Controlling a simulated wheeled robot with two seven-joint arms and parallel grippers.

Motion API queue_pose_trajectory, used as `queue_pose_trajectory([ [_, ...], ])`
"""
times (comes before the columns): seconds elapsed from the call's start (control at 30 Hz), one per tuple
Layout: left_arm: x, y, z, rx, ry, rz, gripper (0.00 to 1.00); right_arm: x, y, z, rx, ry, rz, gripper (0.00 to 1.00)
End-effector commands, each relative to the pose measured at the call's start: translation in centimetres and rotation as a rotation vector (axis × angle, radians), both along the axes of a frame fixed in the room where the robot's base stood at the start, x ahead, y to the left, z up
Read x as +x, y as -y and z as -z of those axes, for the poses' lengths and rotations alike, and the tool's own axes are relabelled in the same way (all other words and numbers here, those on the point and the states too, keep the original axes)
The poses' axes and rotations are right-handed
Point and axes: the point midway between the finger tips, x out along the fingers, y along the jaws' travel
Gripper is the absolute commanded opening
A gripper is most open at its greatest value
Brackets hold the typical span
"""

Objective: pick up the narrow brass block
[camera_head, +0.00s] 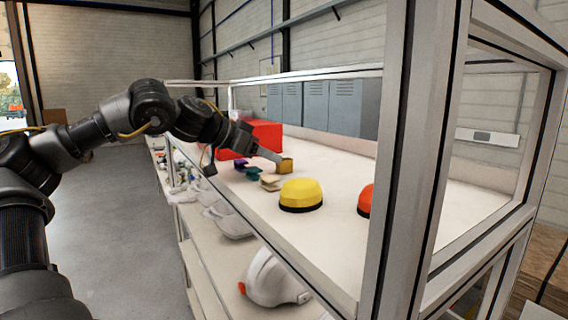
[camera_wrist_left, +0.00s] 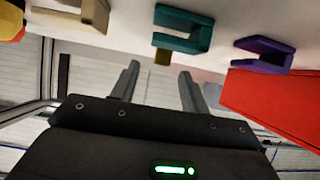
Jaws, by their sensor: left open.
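The narrow brass block (camera_head: 287,166) stands on the white shelf top, right at the end of my left gripper (camera_head: 276,158) in the head view. In the left wrist view a small brass-coloured piece (camera_wrist_left: 163,58) shows just beyond and between the two fingertips of my left gripper (camera_wrist_left: 158,72), below a teal bracket (camera_wrist_left: 184,30). The fingers are apart with nothing between them. Part of the block is hidden in the head view by the finger; I cannot tell whether they touch. My right gripper is not in view.
A purple bracket (camera_wrist_left: 264,53), a beige bracket (camera_wrist_left: 82,14) and a red box (camera_head: 262,134) are close by. A yellow helmet shell (camera_head: 301,195) and an orange one (camera_head: 365,201) stand nearer. A frame post (camera_head: 408,160) rises at right.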

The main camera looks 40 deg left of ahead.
Motion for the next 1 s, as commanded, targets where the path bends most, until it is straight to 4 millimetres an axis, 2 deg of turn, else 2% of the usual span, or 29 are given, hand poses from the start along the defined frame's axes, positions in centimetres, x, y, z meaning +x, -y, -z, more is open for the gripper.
queue_pose_trajectory([
  [0.03, 0.6, 0.1, -0.3, 0.000, -0.006, 0.000, 0.45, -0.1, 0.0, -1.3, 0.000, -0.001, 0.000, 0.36],
  [0.17, 2.2, 0.4, 0.3, -0.001, -0.007, 0.001, 0.45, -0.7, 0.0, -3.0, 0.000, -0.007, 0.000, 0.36],
  [0.4, 3.9, 0.9, 1.7, 0.000, -0.004, 0.000, 0.45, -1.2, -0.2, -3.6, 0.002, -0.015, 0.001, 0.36],
  [0.67, 4.0, 0.9, 1.8, 0.000, -0.001, 0.000, 0.45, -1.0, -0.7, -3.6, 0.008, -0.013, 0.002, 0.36],
  [1.0, 4.0, 0.9, 1.8, 0.000, -0.001, 0.000, 0.01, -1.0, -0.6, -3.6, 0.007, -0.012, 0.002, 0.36],
])
